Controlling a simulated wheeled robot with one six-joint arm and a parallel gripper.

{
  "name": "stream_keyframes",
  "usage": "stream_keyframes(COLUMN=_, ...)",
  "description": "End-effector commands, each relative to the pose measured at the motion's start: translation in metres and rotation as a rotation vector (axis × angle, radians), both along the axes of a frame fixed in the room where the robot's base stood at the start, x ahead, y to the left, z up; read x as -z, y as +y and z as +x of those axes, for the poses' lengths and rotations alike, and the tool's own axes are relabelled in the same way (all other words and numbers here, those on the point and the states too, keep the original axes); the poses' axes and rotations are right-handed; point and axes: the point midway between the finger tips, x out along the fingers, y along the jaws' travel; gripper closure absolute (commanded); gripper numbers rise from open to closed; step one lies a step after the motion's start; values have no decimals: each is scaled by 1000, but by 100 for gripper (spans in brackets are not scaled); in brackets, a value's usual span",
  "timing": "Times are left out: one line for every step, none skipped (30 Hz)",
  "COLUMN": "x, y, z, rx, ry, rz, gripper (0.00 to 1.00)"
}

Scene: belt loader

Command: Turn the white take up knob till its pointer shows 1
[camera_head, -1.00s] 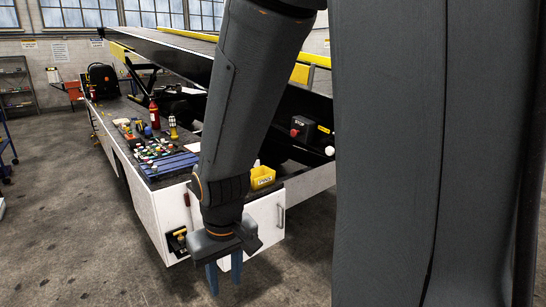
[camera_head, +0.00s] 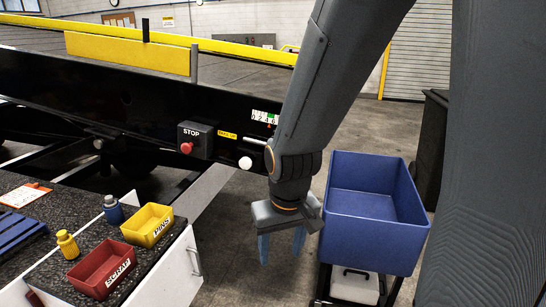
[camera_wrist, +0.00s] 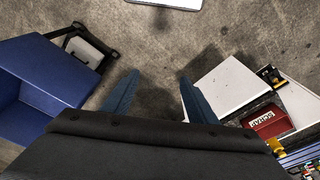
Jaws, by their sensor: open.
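The white take up knob (camera_head: 245,163) sits on the black side of the belt loader, right of the stop box. A number scale (camera_head: 265,117) is on the panel above it, partly hidden by my arm, and its digits are too small to read surely. A pale rod (camera_head: 255,141) shows between scale and knob. I cannot tell where a pointer stands. My gripper (camera_head: 282,248) hangs open and empty in front of the loader, to the right of and below the knob. The wrist view also shows its open fingers (camera_wrist: 152,98) over bare floor.
A blue bin (camera_head: 375,235) on a cart stands close right of my gripper. A red stop button (camera_head: 187,148) is left of the knob. The workbench at left holds a red SCRAP tray (camera_head: 103,268) and a yellow PINS tray (camera_head: 148,225). Floor between bench and bin is clear.

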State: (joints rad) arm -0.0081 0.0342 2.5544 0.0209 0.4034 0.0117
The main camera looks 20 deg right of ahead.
Motion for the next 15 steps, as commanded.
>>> stream_keyframes(x=3, y=8, z=12, rx=12, ry=-29, rz=12, gripper=48)
stream_keyframes(x=5, y=16, z=21, rx=21, ry=-54, rz=24, gripper=48)
stream_keyframes(x=8, y=25, z=38, rx=53, ry=-97, rz=43, gripper=48)
stream_keyframes(x=10, y=31, z=52, rx=87, ry=-135, rz=60, gripper=48)
stream_keyframes(x=12, y=37, z=69, rx=126, ry=-179, rz=79, gripper=48)
stream_keyframes(x=14, y=44, z=92, rx=190, ry=-243, rz=106, gripper=48)
stream_keyframes(x=15, y=49, z=111, rx=242, ry=-296, rz=128, gripper=48)
stream_keyframes(x=16, y=52, z=129, rx=295, ry=-348, rz=146, gripper=48)
stream_keyframes(x=16, y=57, z=154, rx=369, ry=-422, rz=179, gripper=48)
stream_keyframes(x=16, y=59, z=171, rx=424, ry=-475, rz=200, gripper=48)
stream_keyframes(x=14, y=60, z=188, rx=482, ry=-531, rz=221, gripper=48)
stream_keyframes(x=13, y=61, z=208, rx=555, ry=-602, rz=246, gripper=48)
stream_keyframes(x=11, y=61, z=223, rx=610, ry=-659, rz=264, gripper=48)
stream_keyframes(x=10, y=61, z=235, rx=663, ry=-714, rz=280, gripper=48)
stream_keyframes(x=7, y=60, z=251, rx=733, ry=-788, rz=302, gripper=48)
